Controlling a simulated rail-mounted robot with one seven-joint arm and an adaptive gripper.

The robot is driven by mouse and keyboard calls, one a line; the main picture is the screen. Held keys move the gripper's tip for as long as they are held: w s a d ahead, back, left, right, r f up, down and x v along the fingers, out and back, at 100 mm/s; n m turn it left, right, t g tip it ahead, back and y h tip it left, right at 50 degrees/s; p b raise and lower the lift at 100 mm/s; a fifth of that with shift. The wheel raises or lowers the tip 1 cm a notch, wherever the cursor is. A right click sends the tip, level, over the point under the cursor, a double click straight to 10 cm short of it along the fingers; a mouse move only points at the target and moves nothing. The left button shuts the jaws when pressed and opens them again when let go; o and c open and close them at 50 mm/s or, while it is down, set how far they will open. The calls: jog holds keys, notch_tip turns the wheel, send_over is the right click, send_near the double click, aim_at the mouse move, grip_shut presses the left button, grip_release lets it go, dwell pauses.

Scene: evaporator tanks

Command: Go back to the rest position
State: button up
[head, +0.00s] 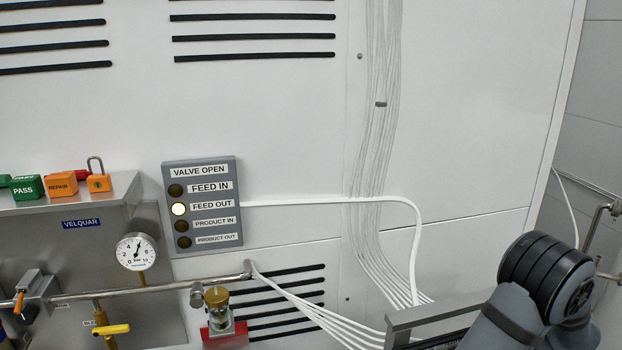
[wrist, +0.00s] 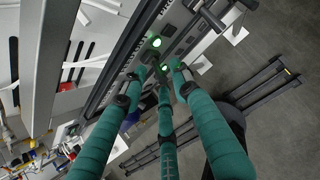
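In the head view, part of my arm shows at the lower right, in front of the white wall and apart from the valve panel. My gripper is outside the head view. In the wrist view, my gripper (wrist: 163,66) points away from the camera. Its long teal-sleeved fingers with dark joints run up from the bottom edge. Their tips stand apart, with a gap between them and nothing seen held. Green lights (wrist: 156,42) show beyond the tips. I cannot tell how far away they are.
A grey VALVE OPEN panel (head: 203,204) has its FEED OUT lamp lit. A gauge (head: 137,252), a pipe and a yellow-handled valve (head: 111,329) are at the lower left. Tags and a padlock (head: 98,182) sit on a ledge. White cables (head: 330,318) cross low. Grey floor (wrist: 285,125) shows right.

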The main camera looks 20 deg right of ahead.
jog(key=shift+w+f, duration=0.3)
jog(key=shift+f, duration=0.35)
jog(key=shift+r, duration=0.1)
